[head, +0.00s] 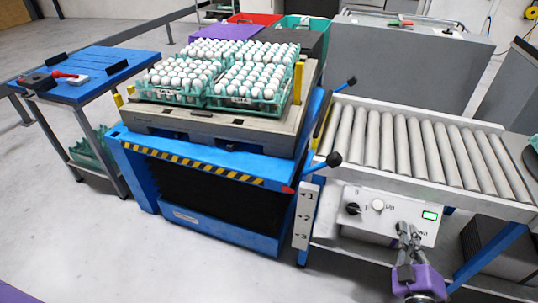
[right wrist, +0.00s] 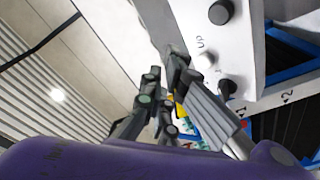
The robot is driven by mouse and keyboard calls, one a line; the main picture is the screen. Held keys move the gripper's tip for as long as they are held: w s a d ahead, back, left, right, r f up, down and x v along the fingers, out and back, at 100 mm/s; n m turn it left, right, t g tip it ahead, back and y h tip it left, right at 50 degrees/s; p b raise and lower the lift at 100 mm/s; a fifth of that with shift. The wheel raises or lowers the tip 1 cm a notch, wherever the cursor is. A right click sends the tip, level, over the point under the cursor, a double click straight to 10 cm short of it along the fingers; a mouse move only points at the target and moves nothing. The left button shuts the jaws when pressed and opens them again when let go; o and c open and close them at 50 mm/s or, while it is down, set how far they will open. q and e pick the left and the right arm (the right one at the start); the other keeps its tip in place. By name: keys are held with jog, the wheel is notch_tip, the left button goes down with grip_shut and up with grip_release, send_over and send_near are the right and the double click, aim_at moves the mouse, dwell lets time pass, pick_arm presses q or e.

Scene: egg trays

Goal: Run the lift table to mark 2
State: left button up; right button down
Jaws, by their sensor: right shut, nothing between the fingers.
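The lift table (head: 200,210) is blue with a black-and-yellow striped edge and carries a grey deck loaded with trays of white eggs (head: 215,75). A white mark plate (head: 303,228) with 1, 2 and 3 stands at its right; a red pointer (head: 287,190) on the table is about level with mark 1. The white control panel (head: 340,225) has a black knob (head: 353,209), a white button (head: 378,205) and a green-framed display (head: 430,215). My right gripper (head: 405,231) is shut and empty before the panel. The wrist view shows the white button (right wrist: 205,62) beside its fingers. My left gripper is out of view.
A roller conveyor (head: 425,150) runs right of the lift table, above the panel. A blue side table (head: 85,75) with a red-handled tool stands at left. Floor in front is clear.

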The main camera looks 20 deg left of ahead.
jog(key=shift+s+a+n+y, duration=0.4)
jog(key=shift+s+a+n, duration=0.1)
jog(key=shift+s+n, duration=0.1)
jog(key=w+f+b, duration=0.6)
jog(key=b, duration=0.1)
jog(key=shift+w, duration=0.3)
dwell(1.2)
